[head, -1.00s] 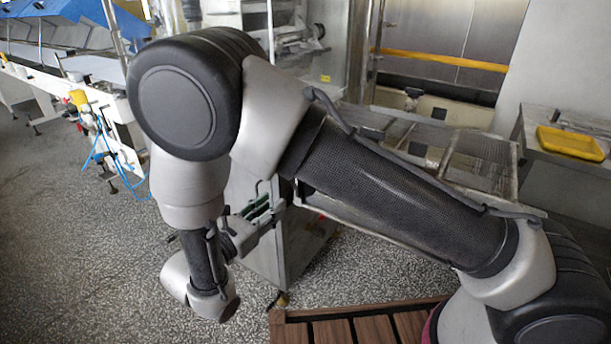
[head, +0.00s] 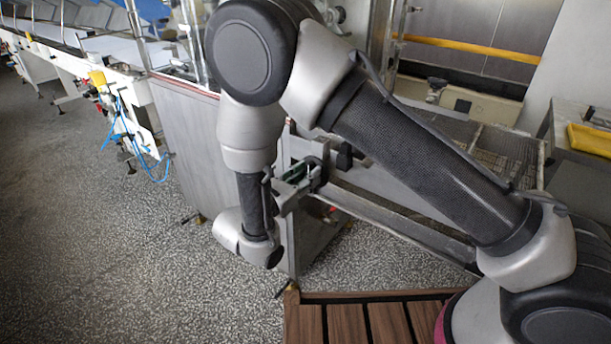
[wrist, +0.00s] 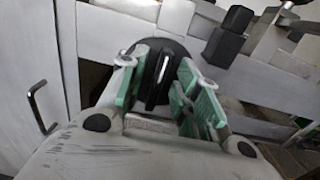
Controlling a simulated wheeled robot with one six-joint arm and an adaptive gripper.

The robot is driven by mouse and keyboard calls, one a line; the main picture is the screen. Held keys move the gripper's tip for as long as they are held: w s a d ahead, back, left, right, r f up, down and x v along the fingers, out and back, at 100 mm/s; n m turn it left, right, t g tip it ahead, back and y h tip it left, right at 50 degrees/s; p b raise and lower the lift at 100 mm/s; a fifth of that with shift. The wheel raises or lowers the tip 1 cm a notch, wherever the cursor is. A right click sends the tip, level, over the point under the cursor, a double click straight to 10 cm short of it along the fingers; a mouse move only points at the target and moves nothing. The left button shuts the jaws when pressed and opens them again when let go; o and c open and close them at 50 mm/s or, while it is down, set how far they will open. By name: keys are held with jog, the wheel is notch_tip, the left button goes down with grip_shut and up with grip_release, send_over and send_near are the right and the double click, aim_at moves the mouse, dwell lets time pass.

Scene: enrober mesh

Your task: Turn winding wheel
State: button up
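A black round wheel (wrist: 172,60) with a raised bar across its face is on the pale machine front in the wrist view. I take it to be the winding wheel. My gripper (wrist: 162,92) is open, with one green-padded finger on each side of the bar. A gap shows between the bar and the left pad; I cannot tell whether the right pad touches. In the head view my gripper (head: 300,182) is up against the machine below the mesh frame, and my arm partly hides that area.
In the wrist view, a black block (wrist: 225,45) sits just right of the wheel and a dark hook handle (wrist: 38,108) is at left. In the head view, a grey cabinet (head: 190,140) stands left of my arm, and a wooden slatted platform (head: 345,325) is below. Speckled floor is open at left.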

grip_shut()
jog(key=shift+m, duration=0.3)
